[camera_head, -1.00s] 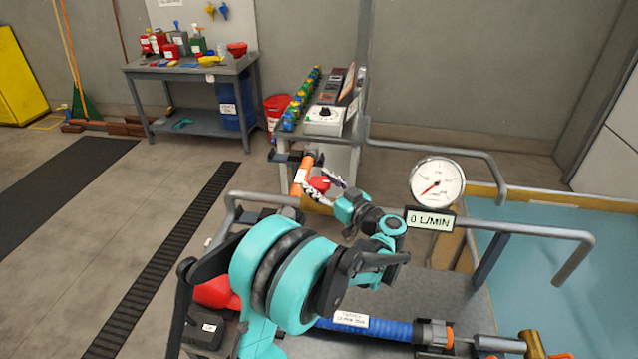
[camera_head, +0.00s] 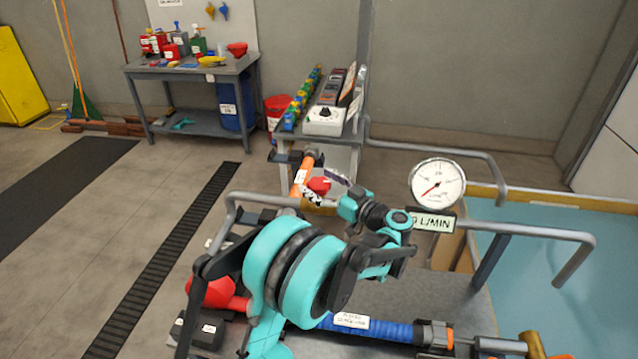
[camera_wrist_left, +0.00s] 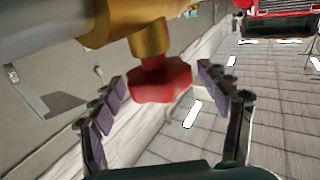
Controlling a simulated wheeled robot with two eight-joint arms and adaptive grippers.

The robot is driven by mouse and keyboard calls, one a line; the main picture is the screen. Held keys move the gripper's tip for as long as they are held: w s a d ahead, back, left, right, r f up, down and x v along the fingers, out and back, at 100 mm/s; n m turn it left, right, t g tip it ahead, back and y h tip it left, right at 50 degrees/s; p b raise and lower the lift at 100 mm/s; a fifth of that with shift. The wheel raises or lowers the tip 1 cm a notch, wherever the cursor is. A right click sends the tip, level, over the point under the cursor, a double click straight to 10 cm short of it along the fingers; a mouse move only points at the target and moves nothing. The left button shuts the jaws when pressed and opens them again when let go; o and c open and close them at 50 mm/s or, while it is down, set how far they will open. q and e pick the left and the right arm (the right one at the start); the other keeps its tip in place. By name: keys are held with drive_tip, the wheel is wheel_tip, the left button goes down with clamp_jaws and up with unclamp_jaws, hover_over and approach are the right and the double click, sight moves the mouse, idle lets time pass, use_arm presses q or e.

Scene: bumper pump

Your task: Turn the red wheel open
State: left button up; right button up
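The red wheel (camera_wrist_left: 160,82) is a lobed knob on a brass valve body (camera_wrist_left: 145,35) in the left wrist view. In the head view it is a small red shape (camera_head: 319,185) at the orange pipe, partly hidden by my gripper. My left gripper (camera_wrist_left: 161,90) is open, with one dark padded finger on each side of the wheel. Gaps show between the pads and the wheel, so the fingers do not grip it. My right gripper is not in view.
A round gauge (camera_head: 437,185) with a needle stands right of my gripper above a label (camera_head: 431,221) reading 0 L/MIN. Grey rails (camera_head: 530,232) run around the bench. A blue hose (camera_head: 375,329) lies below my arm. A control box (camera_head: 324,120) stands behind.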

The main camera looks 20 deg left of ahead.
use_arm(q)
drive_tip(key=shift+d, duration=0.1)
drive_tip(key=v, duration=1.2)
drive_tip(key=shift+r, duration=0.1)
